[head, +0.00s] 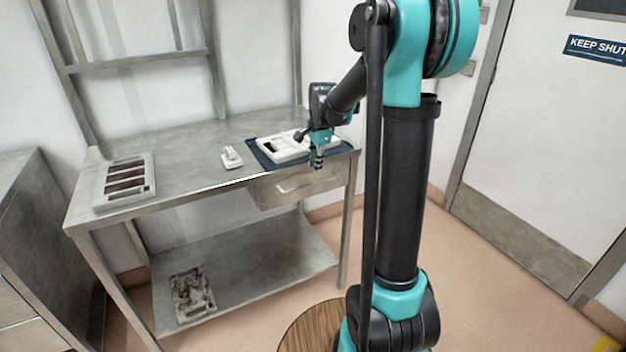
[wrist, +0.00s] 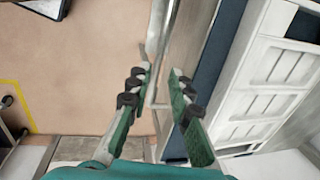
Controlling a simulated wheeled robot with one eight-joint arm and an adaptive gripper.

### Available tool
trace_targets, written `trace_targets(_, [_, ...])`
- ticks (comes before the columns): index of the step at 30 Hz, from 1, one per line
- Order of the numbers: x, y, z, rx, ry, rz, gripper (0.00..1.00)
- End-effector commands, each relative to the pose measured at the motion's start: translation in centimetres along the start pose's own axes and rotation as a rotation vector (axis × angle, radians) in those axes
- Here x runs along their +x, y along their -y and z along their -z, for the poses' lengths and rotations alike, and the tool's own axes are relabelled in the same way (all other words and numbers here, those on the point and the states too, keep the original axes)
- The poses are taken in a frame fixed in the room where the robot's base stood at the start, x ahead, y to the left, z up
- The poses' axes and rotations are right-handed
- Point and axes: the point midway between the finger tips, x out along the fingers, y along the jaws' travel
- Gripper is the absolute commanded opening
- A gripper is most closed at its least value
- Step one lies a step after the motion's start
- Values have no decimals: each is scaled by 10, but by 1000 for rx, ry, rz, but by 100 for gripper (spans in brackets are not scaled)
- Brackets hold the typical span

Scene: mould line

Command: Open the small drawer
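The small drawer (head: 292,190) hangs under the right end of the metal table and looks shut or nearly so. A thin pale bar handle (head: 296,186) runs along its front. My gripper (head: 317,163) points down at the table's front edge, just above and in front of the drawer's right part. In the wrist view my gripper (wrist: 160,76) is open, with its fingers apart. A thin metal bar and the table's front edge show between and beyond the fingers. I cannot tell whether a finger touches the handle.
A white moulded tray (head: 284,148) lies on a dark blue mat (head: 258,156) behind my gripper. A small white block (head: 231,158) and a tray with brown bars (head: 103,190) sit farther left on the table (head: 190,150). A grey mould piece (head: 192,295) lies on the lower shelf.

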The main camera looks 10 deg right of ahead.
Motion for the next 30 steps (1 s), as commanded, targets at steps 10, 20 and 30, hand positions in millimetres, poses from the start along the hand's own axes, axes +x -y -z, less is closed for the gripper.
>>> trace_targets(10, [60,0,0,-1,0,0,20])
trace_targets(20, [75,0,0,-1,0,0,20])
trace_targets(30, [74,0,0,-1,0,0,1])
